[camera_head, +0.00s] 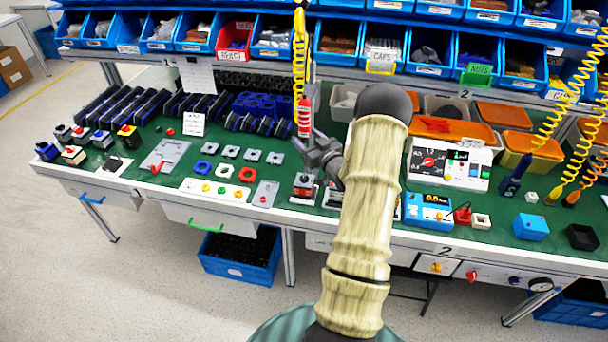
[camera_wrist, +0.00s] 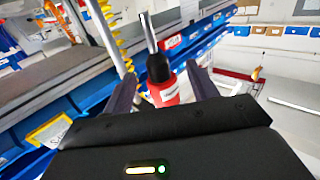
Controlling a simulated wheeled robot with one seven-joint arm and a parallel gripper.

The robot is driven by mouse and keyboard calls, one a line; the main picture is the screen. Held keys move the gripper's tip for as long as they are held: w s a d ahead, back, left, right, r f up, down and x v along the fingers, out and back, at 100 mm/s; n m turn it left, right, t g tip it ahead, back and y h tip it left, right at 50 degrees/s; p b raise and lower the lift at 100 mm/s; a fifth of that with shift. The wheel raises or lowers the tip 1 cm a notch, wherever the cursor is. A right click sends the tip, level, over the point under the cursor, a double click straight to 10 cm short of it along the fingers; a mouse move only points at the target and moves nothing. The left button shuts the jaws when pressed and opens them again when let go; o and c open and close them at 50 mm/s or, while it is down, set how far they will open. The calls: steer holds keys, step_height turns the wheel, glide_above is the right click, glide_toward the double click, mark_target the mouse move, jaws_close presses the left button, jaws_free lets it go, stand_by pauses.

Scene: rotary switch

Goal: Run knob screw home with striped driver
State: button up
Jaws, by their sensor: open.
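The red driver with a pale band (camera_head: 304,118) hangs upright from a yellow coiled cord (camera_head: 300,55) above the bench. In the wrist view the driver (camera_wrist: 162,82) shows a red body, a black collar and a metal shaft. My gripper (camera_head: 312,142) is at the driver's lower part. In the wrist view my gripper (camera_wrist: 164,88) is open, with one finger on each side of the driver; I cannot tell whether either touches it. A switch block with a red part (camera_head: 304,187) stands on the bench below. No knob screw can be made out.
Blue bins (camera_head: 273,38) line the shelf behind. A white test panel (camera_head: 450,163) and a blue box (camera_head: 428,211) stand right of my arm. Trays and small parts cover the left of the green bench top (camera_head: 195,207).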

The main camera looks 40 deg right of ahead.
steer(key=s+b, duration=0.1)
steer(key=s, duration=0.5)
steer(key=shift+s+a, duration=0.15)
steer(key=shift+a, duration=0.1)
stand_by(0.3)
stand_by(0.4)
steer(key=w+a+r+n+g, duration=0.15)
steer(key=a+g, duration=0.65)
steer(key=a, duration=0.9)
steer(key=s+a+r+g+y, duration=0.1)
steer(key=s+a+g, duration=0.6)
steer(key=s+a, duration=0.9)
steer(key=s+r, duration=0.1)
steer(key=s, duration=0.1)
steer(key=shift+s+a+r+y, duration=0.3)
steer(key=shift+m, duration=0.25)
